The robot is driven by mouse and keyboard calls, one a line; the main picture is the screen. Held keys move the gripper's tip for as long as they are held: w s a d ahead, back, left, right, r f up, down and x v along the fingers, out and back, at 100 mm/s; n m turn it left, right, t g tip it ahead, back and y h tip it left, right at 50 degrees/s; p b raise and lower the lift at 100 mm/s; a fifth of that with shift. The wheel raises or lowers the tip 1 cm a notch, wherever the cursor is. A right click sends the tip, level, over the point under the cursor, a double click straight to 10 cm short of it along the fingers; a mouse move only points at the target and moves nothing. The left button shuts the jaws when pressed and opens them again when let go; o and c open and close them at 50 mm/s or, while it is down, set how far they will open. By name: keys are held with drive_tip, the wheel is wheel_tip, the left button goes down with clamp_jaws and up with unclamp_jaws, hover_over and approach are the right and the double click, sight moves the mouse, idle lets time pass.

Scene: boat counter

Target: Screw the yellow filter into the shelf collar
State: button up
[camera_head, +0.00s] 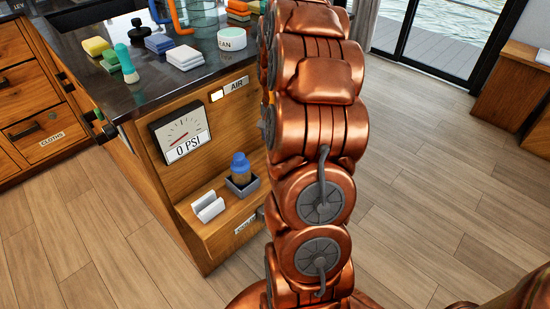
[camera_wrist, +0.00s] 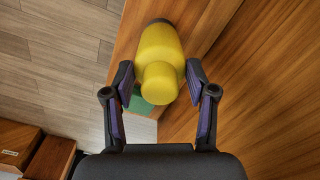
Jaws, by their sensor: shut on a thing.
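The yellow filter (camera_wrist: 160,50) is in the wrist view, a rounded body with a narrower round knob on the near end. My gripper (camera_wrist: 160,82) has one finger on each side of the knob and is shut on it. A dark round edge (camera_wrist: 158,21) shows at the filter's far end; I cannot tell whether it is the collar or part of the filter, or whether any thread is engaged. In the head view my copper arm hides the gripper and the collar.
In the head view, a low wooden shelf (camera_head: 225,222) holds a blue-capped bottle (camera_head: 240,168) in a dark tray and a white holder (camera_head: 207,207). Above is a gauge (camera_head: 181,133) reading 0 PSI. Sponges and a green-topped bottle (camera_head: 126,62) stand on the dark counter. The floor at right is clear.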

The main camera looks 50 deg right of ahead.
drive_tip(key=shift+m, duration=0.5)
drive_tip(key=shift+m, duration=0.8)
drive_tip(key=shift+m, duration=0.9)
drive_tip(key=shift+m, duration=0.9)
drive_tip(key=shift+p, duration=0.35)
